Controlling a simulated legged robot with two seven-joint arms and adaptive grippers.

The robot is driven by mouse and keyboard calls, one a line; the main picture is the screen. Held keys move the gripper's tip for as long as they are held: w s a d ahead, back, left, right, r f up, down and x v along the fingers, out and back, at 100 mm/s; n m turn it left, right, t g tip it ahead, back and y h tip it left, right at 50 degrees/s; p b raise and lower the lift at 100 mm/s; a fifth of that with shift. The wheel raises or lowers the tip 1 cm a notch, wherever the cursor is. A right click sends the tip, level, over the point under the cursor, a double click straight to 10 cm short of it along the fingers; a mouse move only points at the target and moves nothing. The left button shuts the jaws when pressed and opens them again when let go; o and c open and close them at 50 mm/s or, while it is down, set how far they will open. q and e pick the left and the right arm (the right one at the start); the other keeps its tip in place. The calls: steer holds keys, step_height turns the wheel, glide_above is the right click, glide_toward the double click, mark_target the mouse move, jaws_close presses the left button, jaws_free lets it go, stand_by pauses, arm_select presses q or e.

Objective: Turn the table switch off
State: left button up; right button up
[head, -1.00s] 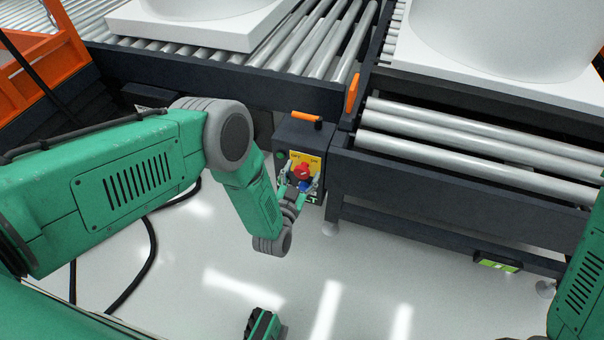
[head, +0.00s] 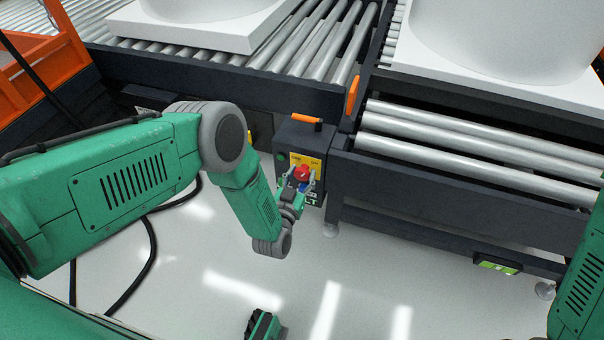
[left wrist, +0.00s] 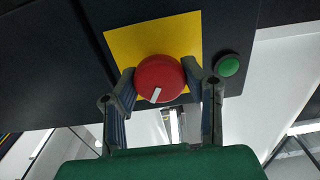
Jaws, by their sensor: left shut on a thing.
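The table switch is a red round knob (head: 301,173) on a yellow plate (head: 314,164), on the front of a dark box under the conveyor. In the left wrist view the knob (left wrist: 159,79) carries a white mark pointing down and slightly left, on its yellow plate (left wrist: 122,45). My left gripper (head: 299,181) is at the knob; in the left wrist view its two fingers (left wrist: 160,85) are shut on the knob from both sides.
A green button (left wrist: 228,65) sits beside the plate. An orange handle (head: 306,118) is on top of the box, and another orange lever (head: 352,95) stands to its right. Roller conveyors (head: 480,150) carry large white tanks (head: 510,35). The floor in front is open.

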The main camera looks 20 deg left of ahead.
arm_select(q)
steer(key=n, duration=0.3)
steer(key=shift+n, duration=0.4)
steer(key=n, duration=0.3)
steer(key=shift+s+a+f+n, duration=0.1)
steer(key=shift+n, duration=0.2)
steer(key=n, duration=0.4)
steer(key=shift+f, duration=0.1)
steer(key=shift+n, duration=1.9)
steer(key=shift+s+a+f, duration=0.1)
steer(key=o, duration=1.1)
steer(key=shift+o, duration=0.4)
